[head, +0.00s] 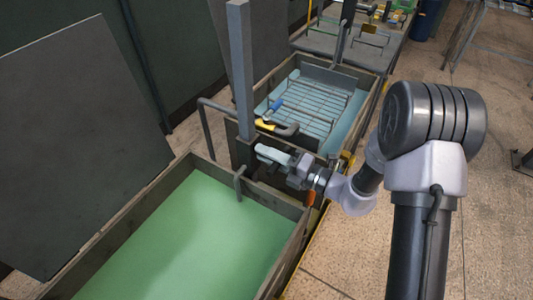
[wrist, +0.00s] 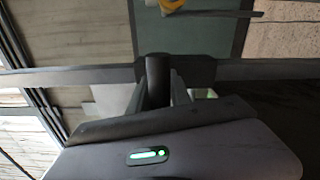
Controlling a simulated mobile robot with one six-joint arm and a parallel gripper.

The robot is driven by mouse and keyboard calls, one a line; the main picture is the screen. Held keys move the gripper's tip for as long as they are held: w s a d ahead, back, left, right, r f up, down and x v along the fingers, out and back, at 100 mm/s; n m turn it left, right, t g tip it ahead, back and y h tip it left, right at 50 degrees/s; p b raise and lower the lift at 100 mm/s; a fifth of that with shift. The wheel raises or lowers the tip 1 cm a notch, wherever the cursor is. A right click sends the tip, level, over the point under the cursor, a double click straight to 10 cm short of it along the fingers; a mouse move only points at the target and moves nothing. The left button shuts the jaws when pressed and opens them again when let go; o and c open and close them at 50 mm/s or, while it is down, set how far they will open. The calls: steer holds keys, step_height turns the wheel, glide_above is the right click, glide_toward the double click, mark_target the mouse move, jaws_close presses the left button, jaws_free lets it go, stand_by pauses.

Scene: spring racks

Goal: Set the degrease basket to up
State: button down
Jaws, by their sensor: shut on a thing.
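A wire basket (head: 312,109) sits low in the far tank of blue liquid (head: 264,104), level with the tank's upper part. The near tank holds opaque green liquid (head: 205,230); no basket shows in it. No label tells which one is the degrease basket. My gripper (head: 262,152) reaches in from the right, beside the dark block at the foot of a grey upright post (head: 241,70). In the wrist view, my gripper (wrist: 157,92) is shut on a dark round handle (wrist: 157,72). What the handle joins to is hidden in the head view.
A tool with a yellow part (head: 264,125) and a dark curved end lies at the far tank's near edge. A bent grey bar (head: 239,182) hooks over the green tank's rim. Dark panels (head: 75,130) stand at left. The floor at right (head: 500,230) is open.

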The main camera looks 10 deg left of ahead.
step_height(320, 180, up, 17)
steer(key=p, duration=1.5)
steer(key=shift+f+p, duration=0.2)
steer(key=shift+p, duration=0.1)
steer(key=shift+w, duration=0.2)
steer(key=c, duration=1.5)
jaws_free()
steer(key=shift+r, duration=0.1)
steer(key=shift+c, duration=0.2)
steer(key=shift+o, duration=1.2)
steer(key=shift+s, duration=0.1)
steer(key=v, duration=1.7)
steer(key=shift+s+d+p, duration=0.2)
steer(key=shift+p, duration=0.2)
